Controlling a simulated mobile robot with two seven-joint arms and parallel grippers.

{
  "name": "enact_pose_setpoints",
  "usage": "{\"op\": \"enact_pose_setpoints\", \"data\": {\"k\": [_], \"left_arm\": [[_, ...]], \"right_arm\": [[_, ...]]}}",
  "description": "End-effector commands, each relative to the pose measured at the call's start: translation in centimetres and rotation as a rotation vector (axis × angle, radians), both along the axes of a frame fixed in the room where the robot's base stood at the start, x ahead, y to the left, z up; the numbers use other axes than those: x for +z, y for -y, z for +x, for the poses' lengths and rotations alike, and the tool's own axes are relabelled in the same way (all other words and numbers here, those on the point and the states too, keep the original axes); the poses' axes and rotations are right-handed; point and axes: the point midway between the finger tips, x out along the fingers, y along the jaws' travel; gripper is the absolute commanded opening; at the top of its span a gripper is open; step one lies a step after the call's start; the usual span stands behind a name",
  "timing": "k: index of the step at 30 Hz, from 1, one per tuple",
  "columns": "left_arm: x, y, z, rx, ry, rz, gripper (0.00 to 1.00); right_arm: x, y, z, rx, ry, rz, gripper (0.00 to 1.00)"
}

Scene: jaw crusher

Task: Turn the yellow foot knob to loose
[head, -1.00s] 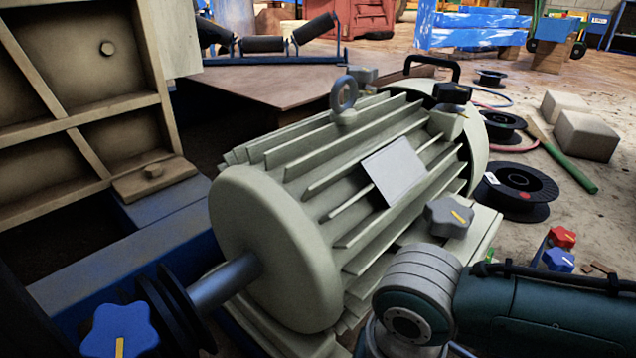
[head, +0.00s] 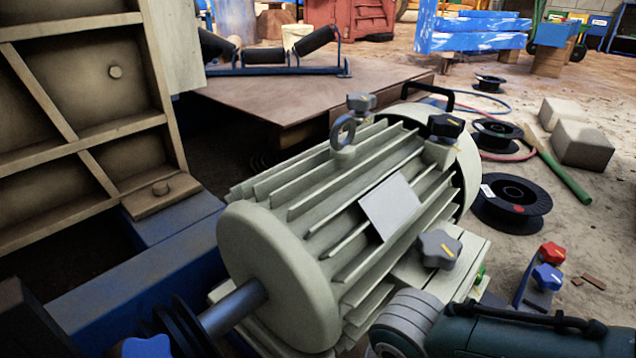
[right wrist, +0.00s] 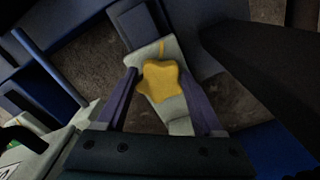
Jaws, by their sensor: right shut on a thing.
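The yellow foot knob (right wrist: 163,82) is a lobed star knob on a pale grey foot block (right wrist: 178,128) in the right wrist view. A thin yellow mark (right wrist: 162,47) lies on the pale surface just beyond it. My right gripper (right wrist: 158,77) has its two purple fingers on either side of the knob, shut on it. In the head view only my right forearm shows at the bottom right; the gripper and the yellow knob are hidden there. My left gripper is not in view.
The finned motor (head: 350,200) fills the middle, with a grey knob (head: 440,249) and a black knob (head: 446,125) on its side. Red (head: 551,252) and blue (head: 547,277) knobs stand at right. A dark beam (right wrist: 265,65) lies right of the gripper. Cable reels lie on the floor.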

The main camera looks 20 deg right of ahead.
Motion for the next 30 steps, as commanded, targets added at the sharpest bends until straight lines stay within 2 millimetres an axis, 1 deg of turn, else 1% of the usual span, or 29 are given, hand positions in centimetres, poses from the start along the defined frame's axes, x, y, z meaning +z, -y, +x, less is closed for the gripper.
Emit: {"op": "enact_pose_setpoints", "data": {"k": [9, 24, 30], "left_arm": [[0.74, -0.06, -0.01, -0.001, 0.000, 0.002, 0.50], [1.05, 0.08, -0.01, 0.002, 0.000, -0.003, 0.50], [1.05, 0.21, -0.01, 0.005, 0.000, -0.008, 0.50]], "right_arm": [[0.05, 0.20, 0.02, 0.300, 0.000, 0.000, 0.13], [-0.03, 0.50, 0.16, 0.770, 0.001, 0.000, 0.13], [-0.06, 0.61, 0.22, 0.931, 0.000, 0.000, 0.13]]}}
